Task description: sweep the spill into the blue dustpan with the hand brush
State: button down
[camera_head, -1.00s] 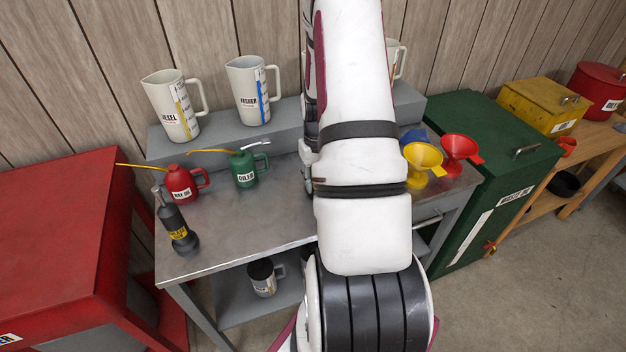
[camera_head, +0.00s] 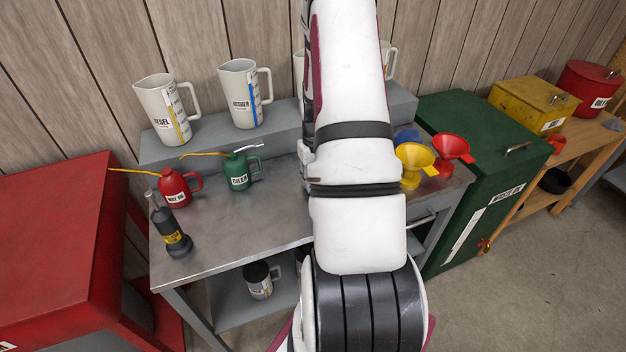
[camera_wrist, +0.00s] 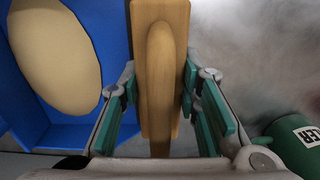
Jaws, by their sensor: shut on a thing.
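My gripper (camera_wrist: 160,85) is shut on the wooden handle of the hand brush (camera_wrist: 160,30), with a green-padded finger on each side. The bristles do not show. The blue dustpan (camera_wrist: 108,35) is at the left of the wrist view, beside the brush. A smooth tan oval mass (camera_wrist: 55,50), which looks like the spill material, appears to lie within the dustpan's blue walls. Some of it is cut off by the picture edge. In the head view my arm hides the gripper, brush and dustpan.
A green oiler (camera_head: 238,172) stands on the metal bench (camera_head: 225,220), close right of my gripper in the wrist view (camera_wrist: 298,142).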

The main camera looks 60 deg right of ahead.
jog(key=shift+s+d+r+p, duration=0.1)
jog(key=shift+s+d+p, duration=0.15)
jog(key=shift+s+d, duration=0.45)
jog(key=shift+s+d+p, duration=0.2)
jog(key=shift+s+d, duration=0.2)
jog(key=shift+d, duration=0.5)
jog(key=shift+w+a+r+p, duration=0.3)
jog(key=shift+a+r+p, duration=0.15)
jog(key=shift+r, duration=0.7)
jog(key=shift+w+a+r+p, duration=0.25)
jog(key=shift+a+r+p, duration=0.2)
jog(key=shift+r, duration=0.75)
jog(key=shift+w+a+r+p, duration=0.35)
jog(key=shift+r+p, duration=0.1)
jog(key=shift+r, duration=0.7)
jog(key=shift+s, duration=0.1)
